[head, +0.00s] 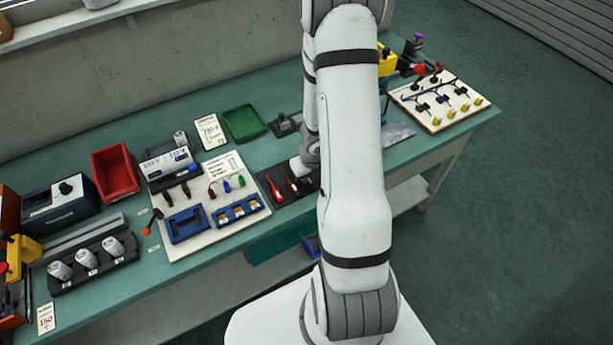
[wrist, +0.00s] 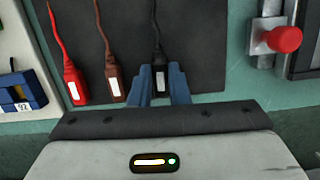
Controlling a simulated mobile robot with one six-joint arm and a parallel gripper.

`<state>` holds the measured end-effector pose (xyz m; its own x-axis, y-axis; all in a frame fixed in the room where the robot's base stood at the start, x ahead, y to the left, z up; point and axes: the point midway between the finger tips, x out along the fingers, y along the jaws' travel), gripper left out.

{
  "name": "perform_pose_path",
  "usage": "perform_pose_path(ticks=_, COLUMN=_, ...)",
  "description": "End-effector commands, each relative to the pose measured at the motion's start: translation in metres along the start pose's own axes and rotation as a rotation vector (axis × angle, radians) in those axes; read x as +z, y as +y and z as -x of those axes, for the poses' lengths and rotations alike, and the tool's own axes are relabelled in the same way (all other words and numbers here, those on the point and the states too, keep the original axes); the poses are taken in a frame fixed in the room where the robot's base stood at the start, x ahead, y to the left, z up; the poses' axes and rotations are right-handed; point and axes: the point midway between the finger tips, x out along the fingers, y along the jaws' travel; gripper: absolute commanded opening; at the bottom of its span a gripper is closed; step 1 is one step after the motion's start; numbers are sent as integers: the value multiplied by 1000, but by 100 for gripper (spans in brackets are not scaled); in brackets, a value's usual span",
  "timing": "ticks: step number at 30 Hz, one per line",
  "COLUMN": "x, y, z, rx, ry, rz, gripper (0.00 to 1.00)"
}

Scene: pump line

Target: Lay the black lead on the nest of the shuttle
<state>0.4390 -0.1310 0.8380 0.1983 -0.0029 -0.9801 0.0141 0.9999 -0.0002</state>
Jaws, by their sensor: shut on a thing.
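The black lead (wrist: 157,53) runs down the dark mat (wrist: 205,55) in the wrist view, its plug end with a white label between my blue fingers. My gripper (wrist: 159,84) is shut on that plug end, which still appears to be at the mat. In the head view my arm hides the fingertips and the black lead. I cannot identify the shuttle or its nest for sure in either view.
A red lead (wrist: 76,86) and a brown lead (wrist: 115,86) lie left of my gripper. A red knob (wrist: 285,39) on a metal fitting is to the right. A green tray (head: 244,123) and a white board with blue holders (head: 186,224) are on the bench.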

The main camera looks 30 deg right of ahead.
Motion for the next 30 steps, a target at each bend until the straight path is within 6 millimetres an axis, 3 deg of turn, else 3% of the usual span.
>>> perform_pose_path(ticks=30, x=9, y=0, z=42, rx=0, ry=0, rz=0, gripper=0)
